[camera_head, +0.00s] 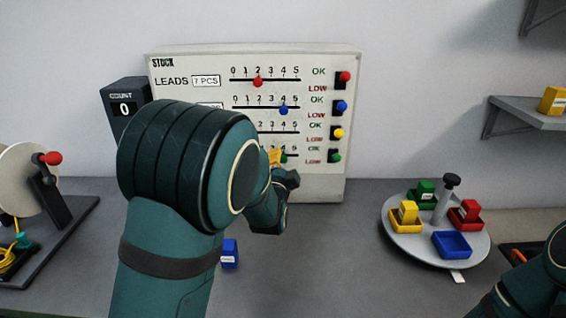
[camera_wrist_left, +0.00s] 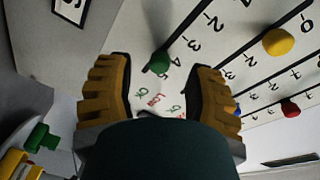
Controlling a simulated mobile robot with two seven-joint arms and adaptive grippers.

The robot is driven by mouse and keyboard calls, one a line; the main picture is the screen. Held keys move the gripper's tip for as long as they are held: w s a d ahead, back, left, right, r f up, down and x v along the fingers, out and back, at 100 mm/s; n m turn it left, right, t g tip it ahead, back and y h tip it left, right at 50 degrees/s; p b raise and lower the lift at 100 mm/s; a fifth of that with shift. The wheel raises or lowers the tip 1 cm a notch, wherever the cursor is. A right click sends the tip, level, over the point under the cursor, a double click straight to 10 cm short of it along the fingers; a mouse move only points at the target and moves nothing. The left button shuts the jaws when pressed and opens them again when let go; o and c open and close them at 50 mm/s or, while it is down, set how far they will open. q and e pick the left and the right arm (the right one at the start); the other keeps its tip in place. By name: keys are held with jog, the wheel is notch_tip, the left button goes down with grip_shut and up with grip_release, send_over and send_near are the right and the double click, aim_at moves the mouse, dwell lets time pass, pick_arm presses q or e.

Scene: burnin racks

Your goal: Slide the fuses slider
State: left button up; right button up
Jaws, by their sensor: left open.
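The white STOCK panel (camera_head: 200,70) stands at the back with slider rows one above another. The top row, labelled LEADS, has a red knob (camera_head: 258,82) at 2. The second has a blue knob (camera_head: 284,110) near 4. The lower row labels are hidden behind my left arm, so I cannot read which row is fuses. My left gripper (camera_head: 274,157) is open at the bottom row. In the left wrist view, the green slider knob (camera_wrist_left: 160,62) lies between its open fingers (camera_wrist_left: 160,80), with visible gaps. The yellow slider knob (camera_wrist_left: 278,42) is outside them. My right gripper is out of view.
A turntable (camera_head: 410,243) with coloured bins stands at right. A blue block (camera_head: 230,254) lies on the table beside my left arm. A COUNT box (camera_head: 123,108) stands left of the panel. The table's middle right is clear.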

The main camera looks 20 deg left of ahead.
aim_at(282, 161)
pick_arm(q)
jog(key=shift+w+a, duration=0.2)
jog(key=shift+w, duration=1.3)
grip_shut()
